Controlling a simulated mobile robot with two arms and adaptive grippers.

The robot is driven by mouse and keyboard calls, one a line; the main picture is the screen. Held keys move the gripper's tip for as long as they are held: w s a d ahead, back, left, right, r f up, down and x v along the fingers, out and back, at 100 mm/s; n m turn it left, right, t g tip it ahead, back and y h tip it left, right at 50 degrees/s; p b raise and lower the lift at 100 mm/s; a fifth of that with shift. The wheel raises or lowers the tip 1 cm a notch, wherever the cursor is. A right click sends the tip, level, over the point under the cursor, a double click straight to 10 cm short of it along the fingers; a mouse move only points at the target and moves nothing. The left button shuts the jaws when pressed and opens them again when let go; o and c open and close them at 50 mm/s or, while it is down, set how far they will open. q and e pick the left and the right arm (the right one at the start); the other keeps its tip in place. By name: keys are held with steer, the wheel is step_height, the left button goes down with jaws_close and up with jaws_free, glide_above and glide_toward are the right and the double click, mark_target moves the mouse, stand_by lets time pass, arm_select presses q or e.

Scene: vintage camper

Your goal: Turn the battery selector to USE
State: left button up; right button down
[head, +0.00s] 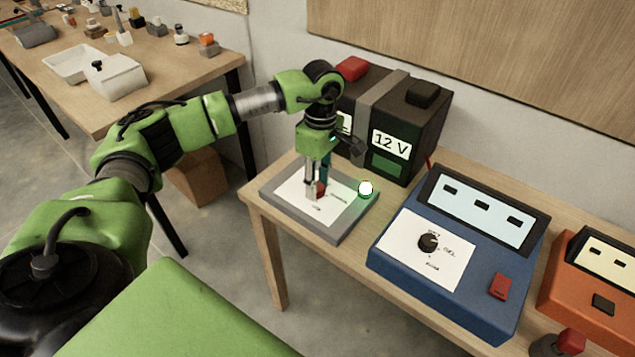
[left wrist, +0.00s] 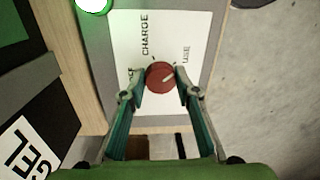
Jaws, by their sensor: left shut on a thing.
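The battery selector is a grey box (head: 345,232) with a white label plate, lying flat on the bench. The word CHARGE stands above the knob there. A small label, too blurred to read surely, is at the upper right, and another at the left is partly hidden by a finger. My left gripper (head: 314,190) reaches down from above, its two fingers closed on opposite sides of the red knob. My right gripper is not in view.
A round lamp (head: 365,188) glows green-white on the box's corner. A black 12 V battery (head: 400,125) stands close behind. A blue instrument (head: 450,250) and an orange one (head: 590,290) are to the right. A second table (head: 175,70) is at the back left.

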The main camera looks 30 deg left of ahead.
mark_target(319, 184)
arm_select(q)
steer(key=o, duration=1.1)
steer(key=shift+r, duration=0.1)
steer(key=r, duration=1.2)
steer(key=shift+w, duration=0.4)
steer(key=shift+f, duration=0.1)
